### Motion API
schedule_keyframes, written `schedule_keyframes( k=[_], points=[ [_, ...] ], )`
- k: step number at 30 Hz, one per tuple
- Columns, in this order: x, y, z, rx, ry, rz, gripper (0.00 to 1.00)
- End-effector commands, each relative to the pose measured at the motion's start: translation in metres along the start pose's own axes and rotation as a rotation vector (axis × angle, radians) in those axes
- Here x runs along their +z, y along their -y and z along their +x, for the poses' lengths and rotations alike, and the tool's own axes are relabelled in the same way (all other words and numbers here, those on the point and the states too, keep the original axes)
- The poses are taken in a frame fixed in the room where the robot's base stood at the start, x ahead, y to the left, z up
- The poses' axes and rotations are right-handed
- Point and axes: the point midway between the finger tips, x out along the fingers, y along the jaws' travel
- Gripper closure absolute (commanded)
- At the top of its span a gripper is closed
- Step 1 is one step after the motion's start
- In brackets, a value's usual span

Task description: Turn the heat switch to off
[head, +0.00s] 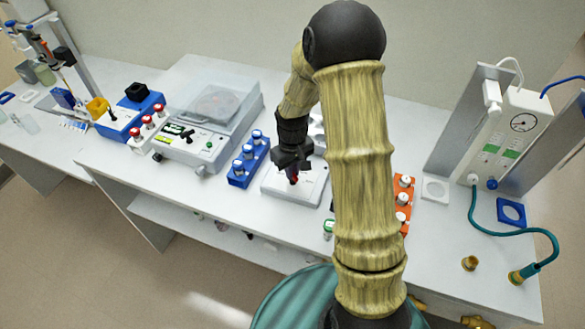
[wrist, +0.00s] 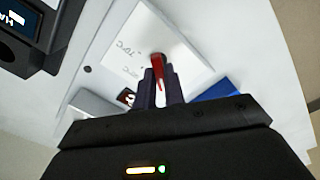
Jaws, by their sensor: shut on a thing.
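My gripper (head: 292,166) points down over a white flat-topped device (head: 306,194) at the middle of the bench. In the wrist view its two dark fingers are shut on a slim red piece (wrist: 159,68), which looks like the switch lever. In the head view only a small reddish bit shows below the fingertips. The lower part of the red piece and its exact angle are partly hidden by the fingers.
A blue rack (head: 243,172) with blue-capped vials stands left of the device, close to my gripper. An orange rack (head: 404,205) stands to the right, partly behind my arm. A clear-lidded machine (head: 207,130) is farther left. A panel with a gauge (head: 523,122) stands at right.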

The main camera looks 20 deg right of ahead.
Motion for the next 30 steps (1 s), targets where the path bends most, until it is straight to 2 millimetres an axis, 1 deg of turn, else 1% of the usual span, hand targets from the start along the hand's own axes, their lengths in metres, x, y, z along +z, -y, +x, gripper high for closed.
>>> schedule_keyframes(
  k=[3, 9, 16, 26, 27, 30],
  points=[
    [-0.0012, -0.0006, -0.0022, 0.001, -0.005, -0.083, 1.0],
    [-0.0016, 0.0, -0.0019, 0.002, -0.006, -0.185, 1.0],
    [-0.0019, -0.0001, -0.0015, 0.003, -0.006, -0.231, 1.0],
    [-0.0021, 0.0, -0.0016, 0.003, -0.007, -0.234, 1.0],
    [-0.0021, 0.0, -0.0016, 0.003, -0.007, -0.234, 0.85],
    [-0.0017, 0.0001, -0.0014, 0.003, -0.006, -0.234, 0.67]
  ],
)
